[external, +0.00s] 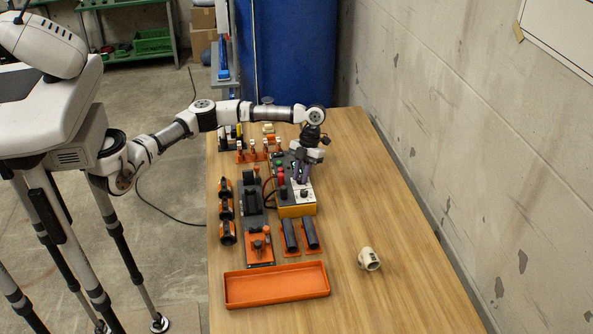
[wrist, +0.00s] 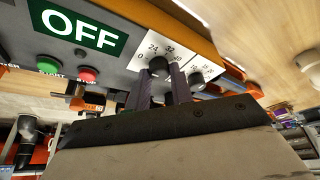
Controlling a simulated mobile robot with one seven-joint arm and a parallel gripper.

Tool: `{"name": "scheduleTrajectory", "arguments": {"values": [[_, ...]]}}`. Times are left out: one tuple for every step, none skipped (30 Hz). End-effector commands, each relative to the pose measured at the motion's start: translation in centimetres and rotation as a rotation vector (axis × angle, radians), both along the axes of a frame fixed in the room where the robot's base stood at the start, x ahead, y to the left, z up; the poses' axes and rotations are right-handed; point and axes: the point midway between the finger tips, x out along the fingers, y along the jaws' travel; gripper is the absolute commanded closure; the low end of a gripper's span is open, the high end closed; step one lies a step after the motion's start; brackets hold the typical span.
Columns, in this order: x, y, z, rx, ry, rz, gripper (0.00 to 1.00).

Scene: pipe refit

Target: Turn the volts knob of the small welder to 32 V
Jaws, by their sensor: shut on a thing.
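My gripper (external: 302,180) points down at this panel. In the wrist view, the dark volts knob (wrist: 158,66) sits on a white dial plate (wrist: 182,47) with printed numbers, 24 and 32 among them. My gripper's two fingers (wrist: 160,82) are closed on either side of this knob. Its pointer direction is too small to read. A second dark knob (wrist: 196,81) is just right of the fingers.
A green OFF sign (wrist: 78,28), a green button (wrist: 48,65) and a red button (wrist: 88,74) are on the panel. An orange tray (external: 277,288) and a pale pipe fitting (external: 369,259) lie nearer the front. The table's right side is mostly clear beside the wall.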

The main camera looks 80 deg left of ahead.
Motion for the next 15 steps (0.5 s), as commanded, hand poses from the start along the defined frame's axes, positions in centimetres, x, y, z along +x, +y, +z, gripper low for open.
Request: {"name": "scheduleTrajectory", "arguments": {"values": [[0.02,0.0,0.04,0.0,0.0,0.0,1.0],[0.02,-0.01,0.04,0.0,0.0,-0.001,1.0],[0.02,-0.01,0.05,0.0,0.0,-0.003,1.0],[0.03,-0.01,0.06,0.0,0.0,-0.006,1.0],[0.03,-0.01,0.07,0.0,0.0,-0.009,1.0],[0.04,-0.02,0.08,0.0,0.0,-0.017,1.0],[0.05,-0.02,0.09,0.0,-0.001,-0.025,1.0],[0.05,-0.02,0.1,0.0,-0.001,-0.032,1.0],[0.07,-0.03,0.11,0.0,-0.001,-0.045,1.0],[0.09,-0.03,0.12,0.0,-0.001,-0.058,1.0],[0.1,-0.03,0.13,0.0,-0.001,-0.071,1.0],[0.12,-0.06,0.16,0.001,-0.001,-0.094,1.0],[0.14,-0.08,0.18,0.001,-0.001,-0.113,1.0],[0.14,-0.1,0.2,0.001,0.0,-0.132,1.0],[0.15,-0.11,0.23,0.001,-0.001,-0.161,1.0]]}}
